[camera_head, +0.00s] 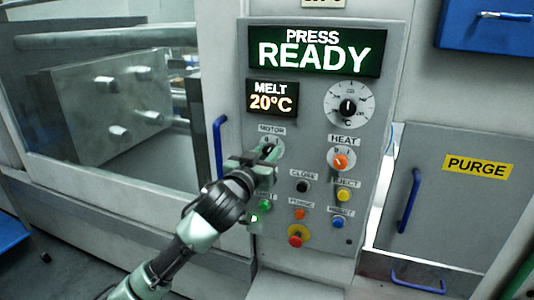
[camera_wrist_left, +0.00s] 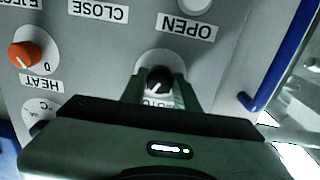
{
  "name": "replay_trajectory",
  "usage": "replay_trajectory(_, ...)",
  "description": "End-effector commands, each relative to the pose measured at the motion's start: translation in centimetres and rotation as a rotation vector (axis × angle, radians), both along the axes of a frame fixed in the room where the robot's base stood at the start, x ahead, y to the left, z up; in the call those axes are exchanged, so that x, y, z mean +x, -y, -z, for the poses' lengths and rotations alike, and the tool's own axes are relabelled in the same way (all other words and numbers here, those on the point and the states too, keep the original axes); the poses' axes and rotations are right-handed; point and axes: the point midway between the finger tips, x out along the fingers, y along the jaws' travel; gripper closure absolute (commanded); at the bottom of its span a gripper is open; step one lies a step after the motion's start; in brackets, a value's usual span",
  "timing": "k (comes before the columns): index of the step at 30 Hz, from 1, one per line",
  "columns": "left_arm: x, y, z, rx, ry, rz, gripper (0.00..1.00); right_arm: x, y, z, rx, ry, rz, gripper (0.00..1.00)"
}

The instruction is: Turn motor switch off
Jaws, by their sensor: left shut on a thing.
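The motor switch is a black knob (camera_wrist_left: 158,79) on a white round dial under the MOTOR label. In the left wrist view, which shows the panel upside down, it sits between my finger tips and a light pointer mark shows on it. In the head view the motor dial (camera_head: 277,146) is partly covered by my gripper. My left gripper (camera_head: 266,158) reaches in from lower left and is shut on the knob; its fingers also show in the left wrist view (camera_wrist_left: 160,94). The exact switch setting is hard to read. My right gripper is not in view.
The orange HEAT knob (camera_head: 340,161) is close on the right. Several push buttons lie below, including a black CLOSE button (camera_head: 303,186) and a red button (camera_head: 295,239). A blue door handle (camera_head: 219,146) stands left of the panel. The display (camera_head: 314,52) reads PRESS READY.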

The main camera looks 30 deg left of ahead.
Motion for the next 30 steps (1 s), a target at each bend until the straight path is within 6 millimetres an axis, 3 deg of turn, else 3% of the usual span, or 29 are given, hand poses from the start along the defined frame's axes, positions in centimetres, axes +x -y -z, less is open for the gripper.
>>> replay_trajectory(11, 0.0, 0.1, 0.1, -0.341, 0.078, 0.0, 1.0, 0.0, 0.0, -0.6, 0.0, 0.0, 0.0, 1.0)
replay_trajectory(30, 0.0, 0.0, 0.0, -0.884, 0.209, -0.001, 1.0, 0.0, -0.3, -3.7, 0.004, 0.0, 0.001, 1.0)
